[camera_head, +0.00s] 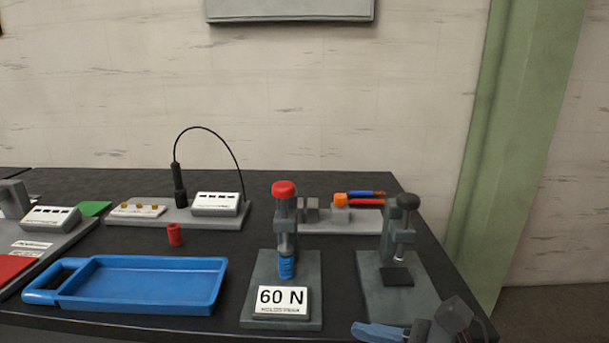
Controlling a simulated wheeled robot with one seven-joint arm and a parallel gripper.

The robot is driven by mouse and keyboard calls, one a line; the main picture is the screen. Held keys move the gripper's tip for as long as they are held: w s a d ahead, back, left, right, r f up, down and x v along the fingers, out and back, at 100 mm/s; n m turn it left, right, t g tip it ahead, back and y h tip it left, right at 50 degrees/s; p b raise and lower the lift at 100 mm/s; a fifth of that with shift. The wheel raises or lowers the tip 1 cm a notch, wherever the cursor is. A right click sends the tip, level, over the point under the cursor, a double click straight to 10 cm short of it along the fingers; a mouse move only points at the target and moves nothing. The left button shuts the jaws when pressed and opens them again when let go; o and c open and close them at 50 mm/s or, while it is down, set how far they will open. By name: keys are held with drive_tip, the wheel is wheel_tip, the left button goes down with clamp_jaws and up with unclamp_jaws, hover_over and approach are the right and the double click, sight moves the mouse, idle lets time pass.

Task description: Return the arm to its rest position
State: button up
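Blue and dark grey parts, which look like my own arm, show at the bottom right edge, in front of the table's near right corner. I make out no fingertips among them, and my gripper is not in view. The chain-drive items stand apart from these parts on the dark table (240,243). A grey stand with a red knob (284,189) bears a "60 N" plate (281,302) and has a small blue piece (287,268) under its column. To its right, a similar stand has a black knob (408,201) and a dark pad (397,277).
A blue tray (150,308) with a handle lies empty at front left. A small red cylinder (175,235) stands behind it. A grey board at the back carries a white box (216,204) and a black pen-like tool (179,190) with a cable. A green post (515,130) rises at right.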

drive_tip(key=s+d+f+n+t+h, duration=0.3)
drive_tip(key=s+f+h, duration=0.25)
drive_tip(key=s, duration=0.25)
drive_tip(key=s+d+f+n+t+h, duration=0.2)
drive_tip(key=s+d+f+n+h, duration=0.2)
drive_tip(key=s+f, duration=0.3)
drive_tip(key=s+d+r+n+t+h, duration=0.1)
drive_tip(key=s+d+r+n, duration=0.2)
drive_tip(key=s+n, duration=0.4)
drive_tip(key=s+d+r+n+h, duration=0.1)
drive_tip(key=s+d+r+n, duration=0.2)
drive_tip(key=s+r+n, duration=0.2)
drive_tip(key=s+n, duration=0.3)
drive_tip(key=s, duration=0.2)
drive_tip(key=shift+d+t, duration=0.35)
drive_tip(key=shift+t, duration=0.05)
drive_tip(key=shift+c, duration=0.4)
